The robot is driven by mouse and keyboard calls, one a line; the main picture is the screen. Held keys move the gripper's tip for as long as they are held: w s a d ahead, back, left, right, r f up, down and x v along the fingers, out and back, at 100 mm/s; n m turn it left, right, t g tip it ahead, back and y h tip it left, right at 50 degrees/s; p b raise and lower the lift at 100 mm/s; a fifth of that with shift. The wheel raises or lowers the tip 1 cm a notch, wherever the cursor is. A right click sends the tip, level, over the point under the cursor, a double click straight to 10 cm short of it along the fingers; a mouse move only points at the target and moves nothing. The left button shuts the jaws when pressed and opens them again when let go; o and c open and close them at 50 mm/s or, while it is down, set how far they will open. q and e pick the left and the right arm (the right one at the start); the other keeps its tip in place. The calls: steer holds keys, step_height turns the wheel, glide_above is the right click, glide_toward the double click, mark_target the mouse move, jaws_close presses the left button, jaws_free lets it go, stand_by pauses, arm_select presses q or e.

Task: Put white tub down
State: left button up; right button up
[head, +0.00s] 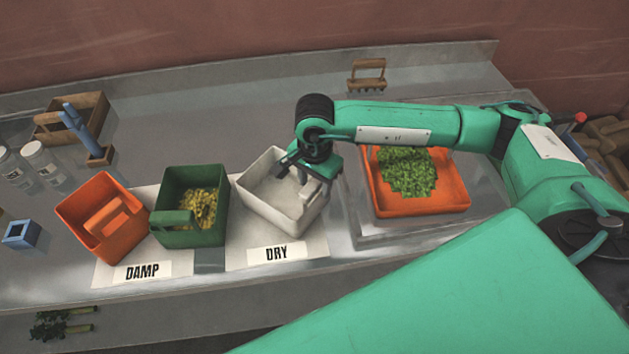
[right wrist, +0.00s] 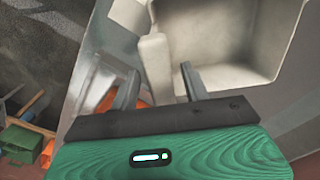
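The white tub (head: 262,203) is at the DRY mat (head: 310,240), turned at an angle to it. It looks empty. In the right wrist view the inside of the tub (right wrist: 235,40) and its pale handle (right wrist: 155,70) show. My right gripper (head: 305,175) is at the tub's right side, over the handle. In the right wrist view its two fingers (right wrist: 159,88) stand apart, one on each side of the handle, with a gap visible on the right side. I cannot tell whether the tub's base rests fully flat. My left gripper is not in view.
A green tub (head: 180,235) with yellow bits stands just left, beside an orange tub (head: 88,240) near the DAMP label (head: 142,272). An orange tray (head: 440,203) with green bits sits right, inside a clear case. A wooden caddy (head: 92,103) is at back left.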

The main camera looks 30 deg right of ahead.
steer(key=shift+r, duration=0.1)
step_height(320, 180, up, 12)
steer(key=b, duration=0.4)
steer(key=shift+b, duration=0.4)
